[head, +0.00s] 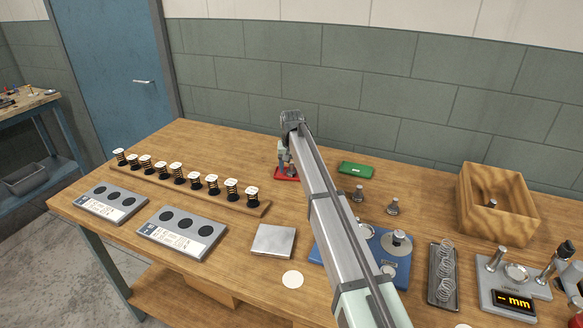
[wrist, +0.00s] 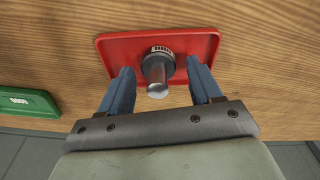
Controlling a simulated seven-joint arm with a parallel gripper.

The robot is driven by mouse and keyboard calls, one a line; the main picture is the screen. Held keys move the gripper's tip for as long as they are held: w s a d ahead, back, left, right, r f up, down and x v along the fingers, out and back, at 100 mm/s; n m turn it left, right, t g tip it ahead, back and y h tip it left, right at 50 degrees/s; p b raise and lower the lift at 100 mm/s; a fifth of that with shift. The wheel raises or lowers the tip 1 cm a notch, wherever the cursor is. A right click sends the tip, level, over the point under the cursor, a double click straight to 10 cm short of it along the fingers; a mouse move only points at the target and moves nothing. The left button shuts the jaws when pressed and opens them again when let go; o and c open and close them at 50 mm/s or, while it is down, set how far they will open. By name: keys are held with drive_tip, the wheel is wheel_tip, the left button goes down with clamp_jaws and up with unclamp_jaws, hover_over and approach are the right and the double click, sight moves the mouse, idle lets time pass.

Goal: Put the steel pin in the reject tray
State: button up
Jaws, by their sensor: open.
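A steel pin (wrist: 157,70) with a knurled dark collar and a bright shaft stands in the red tray (wrist: 200,42), near its middle, in the wrist view. My gripper (wrist: 160,66) is open, with one blue finger on each side of the pin and a visible gap to it on both sides. In the head view the red tray (head: 284,178) is at the back of the bench, partly hidden by my gripper (head: 286,165), and the pin in it cannot be made out.
A green tray (head: 356,168) lies to the right of the red one. A wooden box (head: 485,225) holds another pin. A rack of springs (head: 210,195) is on the left. Bare wood lies left of the red tray.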

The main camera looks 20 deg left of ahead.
sight(292, 173)
wheel_tip(292, 173, up, 12)
drive_tip(key=s, duration=0.1)
drive_tip(key=shift+s+d, duration=0.3)
drive_tip(key=shift+d, duration=0.05)
